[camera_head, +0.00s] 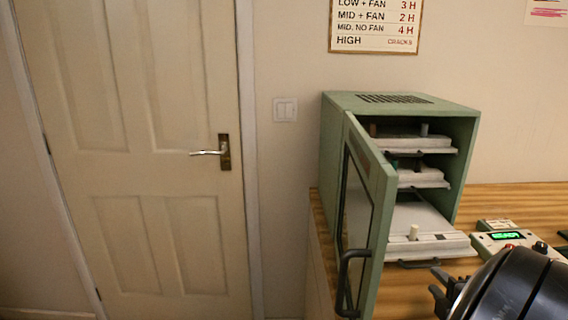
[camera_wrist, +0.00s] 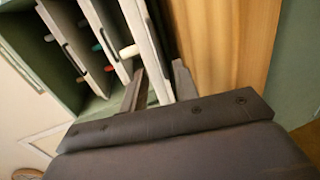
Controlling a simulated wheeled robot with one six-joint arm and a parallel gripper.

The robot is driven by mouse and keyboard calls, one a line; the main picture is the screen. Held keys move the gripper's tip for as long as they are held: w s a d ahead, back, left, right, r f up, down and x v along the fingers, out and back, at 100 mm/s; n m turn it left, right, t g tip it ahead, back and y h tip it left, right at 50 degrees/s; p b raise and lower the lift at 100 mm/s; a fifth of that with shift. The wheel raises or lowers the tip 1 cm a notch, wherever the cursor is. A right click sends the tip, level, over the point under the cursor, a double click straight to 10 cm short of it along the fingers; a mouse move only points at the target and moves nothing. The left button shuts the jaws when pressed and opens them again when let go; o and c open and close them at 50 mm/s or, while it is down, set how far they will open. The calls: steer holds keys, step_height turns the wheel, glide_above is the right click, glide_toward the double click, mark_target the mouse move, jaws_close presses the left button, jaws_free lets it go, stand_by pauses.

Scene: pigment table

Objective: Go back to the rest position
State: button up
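My gripper (camera_head: 437,282) is at the lower right of the head view, just below and right of the pulled-out bottom tray (camera_head: 445,246). In the wrist view my gripper (camera_wrist: 158,80) has its two fingers apart, with a gap between them. The pale tray edge (camera_wrist: 147,45) shows in line with that gap; I cannot tell whether a finger touches it. The green cabinet (camera_head: 337,130) holds more trays above.
The cabinet's door (camera_head: 382,215) stands open toward me, with a dark handle (camera_head: 345,280), left of my gripper. A device with a green display (camera_head: 508,236) sits on the wooden table (camera_head: 520,200) at right. A closed door (camera_head: 140,190) is at left.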

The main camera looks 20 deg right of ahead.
mark_target(422, 266)
steer(key=x, duration=0.6)
steer(key=shift+w+f+b, duration=0.1)
steer(key=shift+w+b, duration=0.05)
steer(key=shift+b, duration=0.15)
steer(key=shift+w, duration=0.1)
